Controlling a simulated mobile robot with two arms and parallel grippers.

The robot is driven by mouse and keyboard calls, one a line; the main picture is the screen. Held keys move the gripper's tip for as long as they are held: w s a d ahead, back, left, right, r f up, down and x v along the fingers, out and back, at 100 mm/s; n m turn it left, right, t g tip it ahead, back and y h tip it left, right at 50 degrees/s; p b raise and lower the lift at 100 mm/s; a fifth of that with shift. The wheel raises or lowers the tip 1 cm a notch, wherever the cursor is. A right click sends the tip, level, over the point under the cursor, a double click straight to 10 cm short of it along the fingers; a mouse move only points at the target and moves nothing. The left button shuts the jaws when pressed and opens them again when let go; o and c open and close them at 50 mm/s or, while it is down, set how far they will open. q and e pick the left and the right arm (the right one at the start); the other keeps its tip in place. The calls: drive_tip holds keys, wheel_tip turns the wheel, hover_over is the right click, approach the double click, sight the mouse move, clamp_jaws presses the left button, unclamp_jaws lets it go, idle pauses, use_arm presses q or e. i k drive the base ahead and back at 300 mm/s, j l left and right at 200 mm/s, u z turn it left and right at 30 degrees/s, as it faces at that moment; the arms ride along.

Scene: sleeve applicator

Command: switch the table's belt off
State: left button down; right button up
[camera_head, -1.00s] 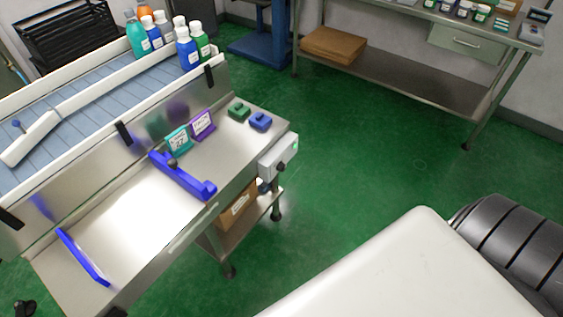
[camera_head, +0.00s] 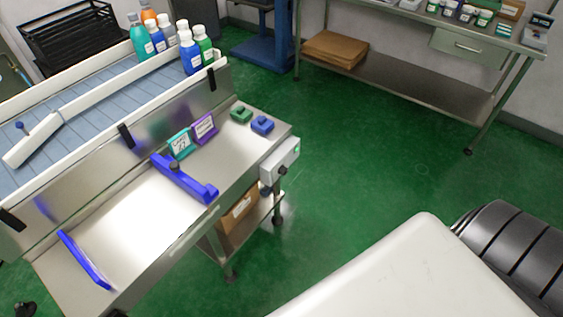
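The table (camera_head: 130,215) is a steel bench at the left with a grey-blue slatted belt (camera_head: 95,105) along its back, between white rails. A light grey control box (camera_head: 279,160) hangs on the table's right end. It has a small green spot on its right side and a dark knob-like part on its front, too small to read. Several capped bottles (camera_head: 190,58) in blue, green, teal and grey stand at the belt's far end. Neither of my grippers shows in the view.
Blue guides (camera_head: 185,182) and (camera_head: 84,262) a blue bar lie on the table, with teal (camera_head: 180,145) and purple (camera_head: 204,128) label holders and green (camera_head: 241,114) and blue (camera_head: 262,124) blocks. Green floor (camera_head: 370,150) is open right of the table. A shelved bench (camera_head: 400,75) stands behind.

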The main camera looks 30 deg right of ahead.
sight(283, 170)
drive_tip(key=l+z, duration=0.15)
drive_tip(key=l, duration=1.45)
